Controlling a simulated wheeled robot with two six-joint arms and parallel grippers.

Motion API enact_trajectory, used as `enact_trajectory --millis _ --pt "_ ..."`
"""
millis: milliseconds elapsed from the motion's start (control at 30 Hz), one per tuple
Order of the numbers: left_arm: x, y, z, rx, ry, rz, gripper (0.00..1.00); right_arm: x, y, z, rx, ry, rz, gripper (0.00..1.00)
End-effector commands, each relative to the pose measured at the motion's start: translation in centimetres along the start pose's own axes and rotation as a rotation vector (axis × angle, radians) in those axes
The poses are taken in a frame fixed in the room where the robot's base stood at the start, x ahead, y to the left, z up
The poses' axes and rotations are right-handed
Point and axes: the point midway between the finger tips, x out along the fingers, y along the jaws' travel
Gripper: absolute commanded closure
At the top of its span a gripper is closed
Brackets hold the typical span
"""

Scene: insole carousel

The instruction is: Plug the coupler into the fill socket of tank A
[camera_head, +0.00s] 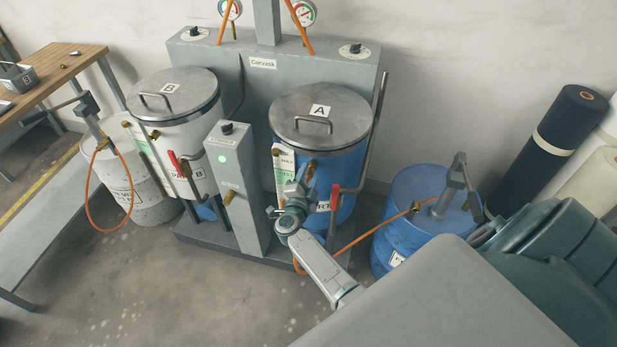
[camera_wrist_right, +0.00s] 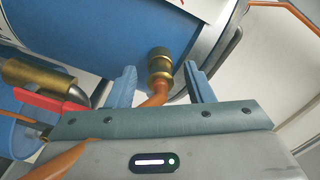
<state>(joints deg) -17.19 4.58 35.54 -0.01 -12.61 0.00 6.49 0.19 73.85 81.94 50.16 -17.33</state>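Tank A (camera_head: 345,155) is a blue cylinder with a grey lid marked A. The brass coupler (camera_wrist_right: 160,64), with an orange hose on its near end, sits against the blue tank wall in the right wrist view. It appears seated at the fill socket, though the joint itself cannot be made out. My right gripper (camera_wrist_right: 158,76) is open, its fingers on either side of the coupler and hose with gaps visible. In the head view the right gripper (camera_head: 300,185) is in front of tank A, partly covering this area. My left gripper is not in view.
Tank B (camera_head: 185,130) stands left, past a grey control post (camera_head: 230,180) with a green light. A red-handled valve (camera_wrist_right: 50,103) is close left of my right gripper. A blue drum (camera_head: 400,240) with a pump stands right; its orange hose (camera_head: 360,237) runs toward tank A.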

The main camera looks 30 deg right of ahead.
Motion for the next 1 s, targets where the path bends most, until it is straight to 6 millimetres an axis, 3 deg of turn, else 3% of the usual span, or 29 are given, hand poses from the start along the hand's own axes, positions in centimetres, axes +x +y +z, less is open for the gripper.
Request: enact_trajectory --millis 233,700,1000 --pt "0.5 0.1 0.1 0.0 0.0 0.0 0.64 -1.3 0.2 0.2 0.002 -0.002 0.002 0.53" --pt "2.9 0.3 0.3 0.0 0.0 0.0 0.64 -9.7 0.3 0.2 0.002 -0.002 0.003 0.53" --pt "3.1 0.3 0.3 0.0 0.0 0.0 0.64 -10.8 0.1 0.0 0.0 0.0 0.001 0.53"
